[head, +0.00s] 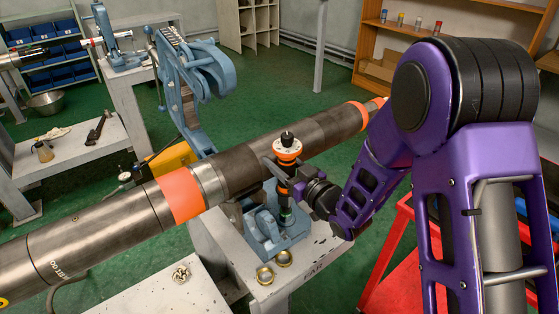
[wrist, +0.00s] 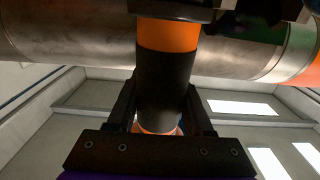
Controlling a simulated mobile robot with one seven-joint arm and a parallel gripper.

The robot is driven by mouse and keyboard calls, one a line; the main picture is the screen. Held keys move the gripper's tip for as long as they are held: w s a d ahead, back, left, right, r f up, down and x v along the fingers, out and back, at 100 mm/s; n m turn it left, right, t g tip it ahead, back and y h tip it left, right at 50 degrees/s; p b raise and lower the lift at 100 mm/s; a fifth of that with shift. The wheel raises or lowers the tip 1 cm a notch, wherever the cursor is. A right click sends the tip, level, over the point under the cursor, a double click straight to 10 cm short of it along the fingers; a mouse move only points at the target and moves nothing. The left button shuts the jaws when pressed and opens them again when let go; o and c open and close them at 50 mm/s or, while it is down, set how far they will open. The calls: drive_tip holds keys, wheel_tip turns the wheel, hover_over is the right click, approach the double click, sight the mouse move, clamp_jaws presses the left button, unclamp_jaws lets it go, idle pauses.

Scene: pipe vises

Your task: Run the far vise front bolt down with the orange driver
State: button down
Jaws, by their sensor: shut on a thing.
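The orange driver (head: 287,150) stands upright beside the pipe, with an orange head, black knob and dark shaft. My gripper (head: 297,189) is shut around its body from the right. In the wrist view, both fingers of my gripper (wrist: 160,100) flank the driver's black and orange body (wrist: 162,75). The blue far vise (head: 266,232) is bolted to a pale stand below the pipe. The driver's lower end is over the vise's front part. I cannot tell whether it touches the front bolt, which is hidden.
A long grey pipe (head: 240,168) with orange bands crosses the view close to the driver. A tall blue vise part (head: 187,82) rises behind the pipe. A red cart (head: 400,262) stands right.

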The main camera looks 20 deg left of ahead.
sight(279, 144)
idle(0.4)
drive_tip(key=shift+r+p, duration=1.25)
drive_tip(key=shift+r, duration=1.35)
